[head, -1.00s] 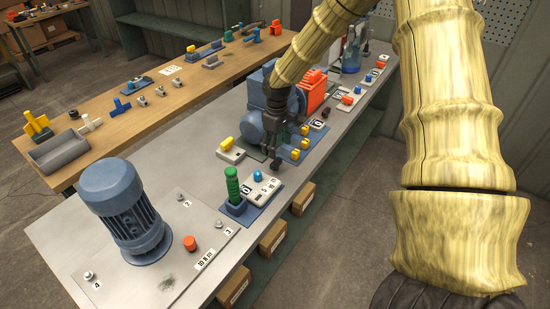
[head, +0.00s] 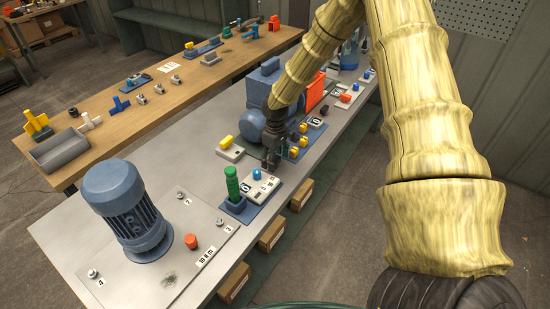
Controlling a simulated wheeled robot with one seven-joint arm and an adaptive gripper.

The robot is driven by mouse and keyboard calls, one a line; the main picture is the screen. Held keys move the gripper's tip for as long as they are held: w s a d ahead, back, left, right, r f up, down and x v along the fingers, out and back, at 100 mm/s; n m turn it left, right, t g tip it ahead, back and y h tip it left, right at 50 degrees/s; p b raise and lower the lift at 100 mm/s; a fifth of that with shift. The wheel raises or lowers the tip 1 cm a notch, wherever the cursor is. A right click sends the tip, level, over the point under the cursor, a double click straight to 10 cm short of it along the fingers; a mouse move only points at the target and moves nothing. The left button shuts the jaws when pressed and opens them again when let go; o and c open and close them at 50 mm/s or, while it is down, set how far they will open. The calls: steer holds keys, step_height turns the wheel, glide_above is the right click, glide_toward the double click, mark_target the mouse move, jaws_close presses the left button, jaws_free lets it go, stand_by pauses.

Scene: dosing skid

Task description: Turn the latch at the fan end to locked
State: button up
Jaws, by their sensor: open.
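My gripper (head: 269,164) is open and points down over the grey skid table, just behind the white panel with a blue knob (head: 257,174). It looks empty; its fingertips are small and partly dark against the blue pump body. A green upright handle (head: 232,183) stands on a blue plate to the left of that panel. A white block with a yellow lever (head: 226,142) lies to the left of my gripper. Several yellow knobs (head: 294,152) sit on a blue strip to its right. I cannot tell which of these is the fan-end latch, nor its setting.
A large blue motor (head: 125,205) stands at the front left on a plate with numbered bolts and a red knob (head: 192,241). A blue machine (head: 260,90) stands behind my gripper, partly hidden by my arm. A wooden bench (head: 130,110) with loose parts runs alongside.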

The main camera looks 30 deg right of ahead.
steer(key=c, duration=1)
steer(key=shift+c, duration=0.2)
steer(key=shift+m, duration=0.4)
steer(key=m+b, duration=0.1)
steer(key=m, duration=0.2)
steer(key=m+b, duration=0.1)
steer(key=m, duration=0.8)
steer(key=shift+m, duration=0.3)
steer(key=shift+w+r+m, duration=0.1)
steer(key=shift+m, duration=2.2)
